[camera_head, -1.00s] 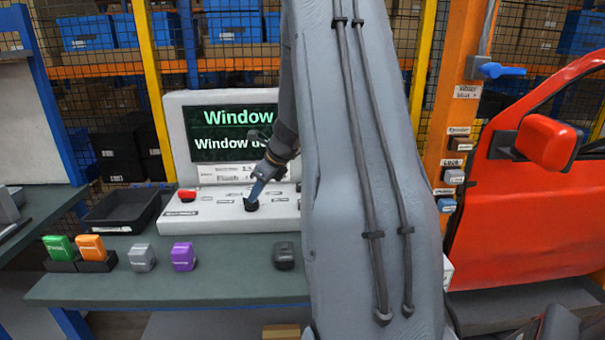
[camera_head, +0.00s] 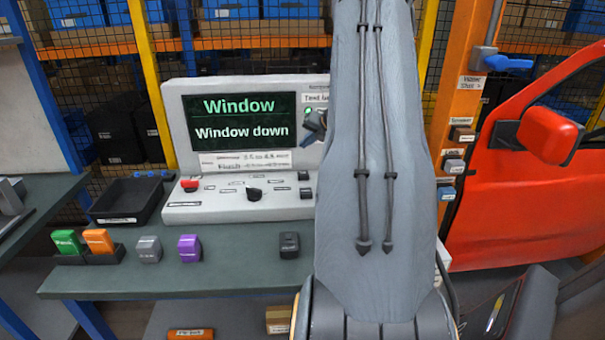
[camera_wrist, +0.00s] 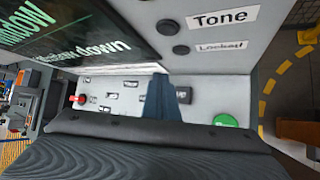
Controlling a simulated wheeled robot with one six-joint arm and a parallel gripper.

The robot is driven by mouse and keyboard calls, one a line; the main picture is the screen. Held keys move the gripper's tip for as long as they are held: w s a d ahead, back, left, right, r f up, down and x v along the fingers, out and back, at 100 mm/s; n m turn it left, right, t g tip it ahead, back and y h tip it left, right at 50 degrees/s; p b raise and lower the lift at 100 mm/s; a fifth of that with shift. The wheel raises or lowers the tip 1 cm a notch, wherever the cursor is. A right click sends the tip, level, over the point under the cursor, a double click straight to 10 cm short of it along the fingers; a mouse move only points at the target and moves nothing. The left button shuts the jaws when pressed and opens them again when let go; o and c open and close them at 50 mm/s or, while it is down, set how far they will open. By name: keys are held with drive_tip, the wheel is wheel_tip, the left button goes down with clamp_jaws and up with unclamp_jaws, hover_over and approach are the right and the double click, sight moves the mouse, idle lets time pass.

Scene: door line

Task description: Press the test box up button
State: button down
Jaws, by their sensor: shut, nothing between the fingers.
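The test box (camera_head: 181,120) stands on the bench, its screen reading "Window" and "Window down". Its sloping base bears a red button (camera_head: 189,185), a black knob (camera_head: 254,194) and two small black buttons (camera_head: 305,184) at the right. Their labels are too small to read, so I cannot tell which is up. My gripper (camera_head: 314,124) is shut and empty, in front of the panel right of the screen, above the base. In the wrist view its blue fingers (camera_wrist: 168,98) hide part of the base; a green round button (camera_wrist: 225,120) shows to their right.
My arm hides the box's right end. A black tray (camera_head: 128,202) stands left of the box. Green (camera_head: 66,242), orange (camera_head: 98,240), grey (camera_head: 148,249), purple (camera_head: 189,247) and black (camera_head: 289,245) blocks line the bench front. A red car door (camera_head: 520,200) stands right.

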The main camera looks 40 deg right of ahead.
drive_tip(key=shift+f, duration=0.2)
drive_tip(key=b, duration=0.7)
hover_over(305, 174)
wheel_tip(305, 174, down, 7)
drive_tip(key=shift+s+f, duration=0.1)
drive_tip(key=shift+f+b, duration=0.5)
drive_tip(key=shift+f, duration=0.1)
idle(1.2)
drive_tip(key=shift+f, duration=0.45)
